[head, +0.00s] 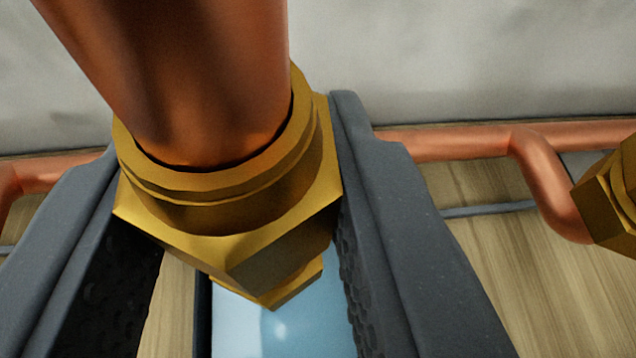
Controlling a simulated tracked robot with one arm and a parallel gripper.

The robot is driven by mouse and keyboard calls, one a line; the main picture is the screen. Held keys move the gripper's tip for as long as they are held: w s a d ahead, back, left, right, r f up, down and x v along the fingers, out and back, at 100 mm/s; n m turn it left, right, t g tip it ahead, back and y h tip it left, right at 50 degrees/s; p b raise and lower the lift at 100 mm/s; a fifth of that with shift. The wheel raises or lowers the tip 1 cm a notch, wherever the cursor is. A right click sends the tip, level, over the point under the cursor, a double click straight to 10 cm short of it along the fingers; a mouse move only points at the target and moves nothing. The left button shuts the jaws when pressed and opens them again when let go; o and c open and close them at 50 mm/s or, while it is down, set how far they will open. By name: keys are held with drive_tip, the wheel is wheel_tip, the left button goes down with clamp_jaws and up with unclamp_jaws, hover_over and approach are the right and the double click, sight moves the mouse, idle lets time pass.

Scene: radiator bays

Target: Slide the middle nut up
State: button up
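The middle nut (270,235) is a brass hexagonal nut with a round collar, large in the centre of the view. It sits around a thick copper pipe (190,70) that rises towards the top left. My gripper (230,180) has its two dark grey fingers on either side of the nut, one along its left side and one along its right. Both fingers appear to touch the nut, so the gripper looks shut on it. The nut hides part of the left finger's inner pad, and whatever lies behind the nut is hidden.
Another brass nut (615,200) shows at the right edge, next to a bent copper pipe (545,180). A copper pipe (35,176) also bends down at the far left. A grey wall (460,60) stands behind, above a wooden floor (500,250). A pale blue surface (240,325) lies below the nut.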

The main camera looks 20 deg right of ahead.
sight(217, 120)
drive_tip(key=shift+r+p, duration=3.1)
drive_tip(key=shift+r, duration=0.25)
drive_tip(key=o, duration=0.9)
drive_tip(key=shift+f, duration=0.1)
drive_tip(key=b+v, duration=0.1)
drive_tip(key=v, duration=0.6)
